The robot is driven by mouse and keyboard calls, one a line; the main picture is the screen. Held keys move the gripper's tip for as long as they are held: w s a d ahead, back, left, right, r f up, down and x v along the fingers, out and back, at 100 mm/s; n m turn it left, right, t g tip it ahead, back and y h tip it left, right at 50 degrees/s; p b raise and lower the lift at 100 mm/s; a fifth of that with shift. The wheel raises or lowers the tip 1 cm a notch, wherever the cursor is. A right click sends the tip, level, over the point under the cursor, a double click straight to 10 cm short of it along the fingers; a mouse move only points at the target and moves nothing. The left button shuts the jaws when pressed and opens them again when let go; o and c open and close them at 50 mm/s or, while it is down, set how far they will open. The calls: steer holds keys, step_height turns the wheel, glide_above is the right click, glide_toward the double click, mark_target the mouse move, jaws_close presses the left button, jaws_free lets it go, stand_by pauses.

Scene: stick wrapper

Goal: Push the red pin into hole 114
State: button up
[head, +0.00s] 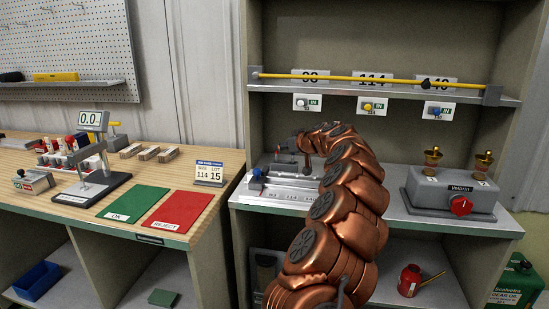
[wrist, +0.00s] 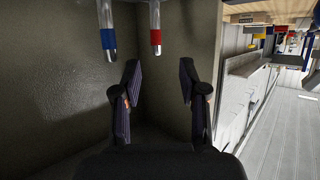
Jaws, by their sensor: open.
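In the wrist view, my gripper (wrist: 160,80) is open and empty, with a dark finger on each side. A pin with a red band (wrist: 156,38) and a silver tip shows past the fingertips, roughly in line with the gap and apart from both fingers. A similar pin with a blue band (wrist: 109,38) is to its left. Their upper ends are cut off. In the head view, my arm reaches toward the cabinet shelf, and its end is small and partly hidden. A plate marked 114 (head: 373,78) sits behind the yellow rod. I cannot make out the hole itself.
A grey fixture (head: 285,194) with a blue knob lies left of my arm. A grey block with two brass cups (head: 452,196) stands right. The left bench holds a gauge (head: 92,160), green mat (head: 134,204), red mat (head: 178,211) and size 114 sign (head: 209,173).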

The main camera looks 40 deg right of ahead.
mark_target(277, 157)
steer(key=shift+d+p+x, duration=0.15)
steer(key=shift+p+x, duration=0.1)
steer(key=shift+x, duration=0.7)
steer(key=shift+d+p+x, duration=0.15)
steer(key=shift+p+x, duration=0.1)
steer(key=shift+x, duration=0.7)
steer(key=shift+w+d+f, duration=0.1)
steer(key=shift+w+f, duration=0.55)
steer(key=shift+w, duration=0.2)
steer(key=shift+c, duration=0.3)
jaws_close()
